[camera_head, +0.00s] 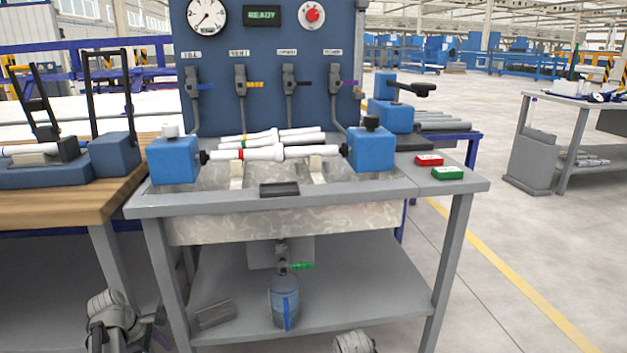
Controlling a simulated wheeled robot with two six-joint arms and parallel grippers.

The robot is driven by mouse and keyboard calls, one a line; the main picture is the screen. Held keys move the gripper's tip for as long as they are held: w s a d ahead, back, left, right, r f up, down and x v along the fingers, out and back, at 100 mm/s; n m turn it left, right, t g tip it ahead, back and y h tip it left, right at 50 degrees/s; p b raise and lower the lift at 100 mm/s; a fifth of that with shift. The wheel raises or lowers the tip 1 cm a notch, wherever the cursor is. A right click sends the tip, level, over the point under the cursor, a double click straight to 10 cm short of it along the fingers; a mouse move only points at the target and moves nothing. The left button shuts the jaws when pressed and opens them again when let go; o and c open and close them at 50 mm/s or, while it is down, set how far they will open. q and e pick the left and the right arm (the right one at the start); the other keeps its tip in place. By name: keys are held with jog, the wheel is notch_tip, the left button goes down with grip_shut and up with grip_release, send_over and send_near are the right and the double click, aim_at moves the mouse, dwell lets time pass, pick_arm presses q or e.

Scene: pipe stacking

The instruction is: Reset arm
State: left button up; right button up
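My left gripper (112,318) is low at the bottom left, in front of the bench legs and away from any pipe. My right gripper (353,342) is at the bottom edge, mostly cut off. Neither shows clearly whether its fingers are open, and no held object shows. A white jointed pipe (262,153) lies level between a left blue block (173,160) and a right blue block (371,152) on the grey sink bench. More white pipes (300,136) lie behind it.
A blue panel with a "READY" display (262,15) stands behind. A wooden table (75,208) is at left.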

pick_arm(q)
jog(key=d+r+m+g+y+p, duration=0.1)
jog(key=d+r+m+p, duration=0.1)
jog(key=d+m, duration=0.55)
jog(key=d+r+m+g+y+p, duration=0.1)
jog(key=d+r+m+p, duration=0.2)
jog(key=d, duration=0.8)
jog(key=s+d+r+m+y+p, duration=0.1)
jog(key=s+d+r+m+p, duration=0.3)
jog(key=d+m, duration=0.45)
jog(key=s+d+r+m+y+p, duration=0.1)
jog(key=s+d+m+y+p, duration=0.1)
jog(key=s+d+m, duration=0.6)
jog(key=w+r+p, duration=0.1)
jog(key=r+p, duration=1.7)
jog(key=r, duration=0.1)
jog(key=w+d+r+n+p, duration=0.1)
jog(key=w+r+p, duration=0.1)
jog(key=r+p, duration=1.6)
jog(key=shift+d+r+p, duration=0.25)
jog(key=shift+r+p, duration=0.1)
jog(key=shift+p, duration=0.35)
